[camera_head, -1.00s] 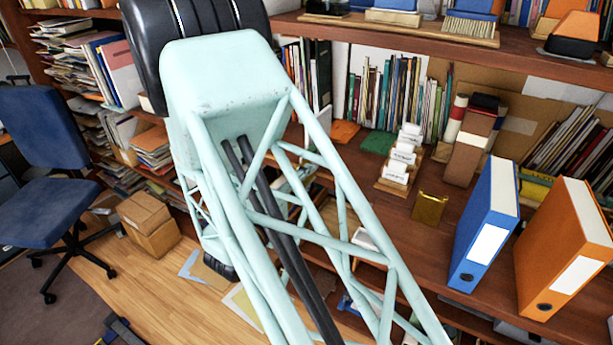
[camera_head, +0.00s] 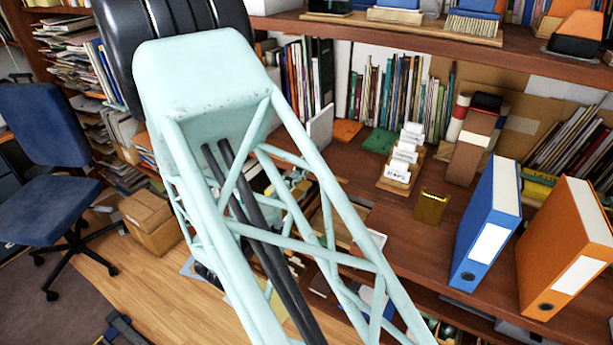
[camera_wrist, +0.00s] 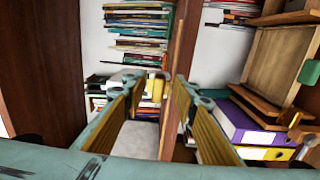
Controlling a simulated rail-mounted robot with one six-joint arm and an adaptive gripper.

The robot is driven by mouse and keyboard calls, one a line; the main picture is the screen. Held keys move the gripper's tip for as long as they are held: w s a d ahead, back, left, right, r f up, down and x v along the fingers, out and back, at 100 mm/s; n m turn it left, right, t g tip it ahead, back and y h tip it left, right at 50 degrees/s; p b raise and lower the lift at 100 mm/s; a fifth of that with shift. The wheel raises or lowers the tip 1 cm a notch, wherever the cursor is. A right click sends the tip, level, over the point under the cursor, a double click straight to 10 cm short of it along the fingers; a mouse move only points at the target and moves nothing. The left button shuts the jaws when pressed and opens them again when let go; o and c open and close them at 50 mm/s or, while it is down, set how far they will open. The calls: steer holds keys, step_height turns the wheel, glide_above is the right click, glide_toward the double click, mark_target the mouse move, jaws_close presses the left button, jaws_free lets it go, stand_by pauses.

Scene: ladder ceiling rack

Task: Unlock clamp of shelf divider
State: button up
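In the wrist view my gripper (camera_wrist: 155,98) is open, with its two ridged yellow-brown finger pads apart. A narrow brown upright board (camera_wrist: 178,55) runs down the picture just inside the right finger. A pale grey flat panel (camera_wrist: 137,140) shows low between the fingers, with small dark and yellow items beyond it. I cannot make out the shelf divider's clamp or tell whether it is locked. In the head view my arm covers the middle-left of the shelf and my gripper is hidden.
The head view has a blue binder (camera_head: 488,225), an orange binder (camera_head: 565,250), a brass-coloured holder (camera_head: 431,207) and a white card stand (camera_head: 402,160) on the shelf. The wrist view shows stacked books (camera_wrist: 140,30) and a purple binder (camera_wrist: 238,122).

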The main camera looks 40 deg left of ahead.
steer(key=s, duration=0.9)
steer(key=shift+d, duration=0.4)
steer(key=shift+w+d, duration=0.1)
